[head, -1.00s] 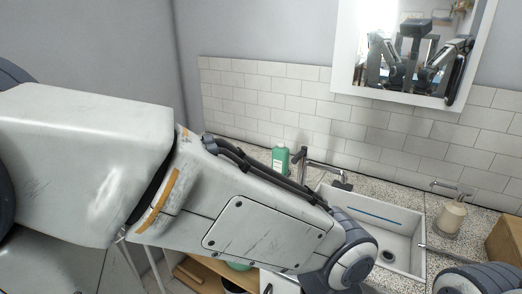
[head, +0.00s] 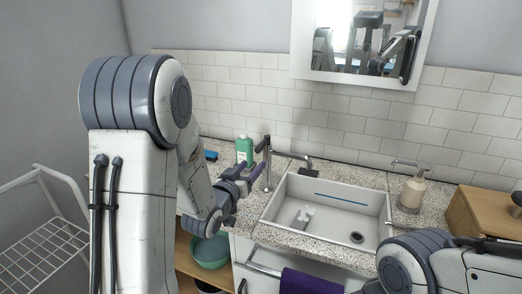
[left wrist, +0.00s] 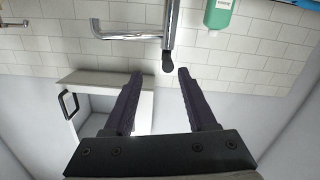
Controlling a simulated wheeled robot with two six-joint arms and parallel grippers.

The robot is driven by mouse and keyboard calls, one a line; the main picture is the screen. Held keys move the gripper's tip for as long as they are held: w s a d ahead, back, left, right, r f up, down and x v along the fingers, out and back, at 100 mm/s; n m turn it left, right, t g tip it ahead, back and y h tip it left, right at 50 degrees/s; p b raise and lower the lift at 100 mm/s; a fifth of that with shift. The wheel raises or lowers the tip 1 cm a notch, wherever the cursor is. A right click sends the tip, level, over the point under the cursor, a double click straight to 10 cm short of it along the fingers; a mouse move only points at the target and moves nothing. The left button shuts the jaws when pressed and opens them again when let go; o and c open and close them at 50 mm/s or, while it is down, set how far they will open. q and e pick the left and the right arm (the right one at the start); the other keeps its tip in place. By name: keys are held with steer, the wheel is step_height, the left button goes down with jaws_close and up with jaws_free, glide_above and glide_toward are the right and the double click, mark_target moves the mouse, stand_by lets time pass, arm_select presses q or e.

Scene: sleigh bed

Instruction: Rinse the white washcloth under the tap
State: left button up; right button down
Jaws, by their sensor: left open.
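A small white shape (head: 304,215) lies in the left part of the sink (head: 285,215); it may be the white washcloth, but it is too small to be sure. The chrome tap (head: 267,168) stands at the sink's back left corner, with its spout over the basin. No water shows. My left gripper (head: 261,163) is open and empty beside the tap. In the left wrist view, a dark-tipped tap lever (left wrist: 168,66) lies between the directions of the two fingertips (left wrist: 157,72); contact cannot be told. My right arm shows at lower right, its gripper out of view.
A soap dispenser (head: 413,190) and wooden box (head: 482,215) are at right. A purple towel (head: 312,284) hangs in front. A teal bowl (head: 210,252) is below the counter.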

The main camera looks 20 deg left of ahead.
mark_target(257, 150)
arm_select(q)
steer(key=shift+t, duration=0.4)
steer(key=w+p, duration=0.1)
steer(key=w, duration=0.6)
steer(key=w+a+p, duration=0.1)
steer(key=w, duration=0.2)
steer(key=shift+w+r+p, duration=0.15)
steer(key=shift+r+p, duration=0.15)
steer(key=shift+r, duration=0.05)
jaws_close()
stand_by(0.7)
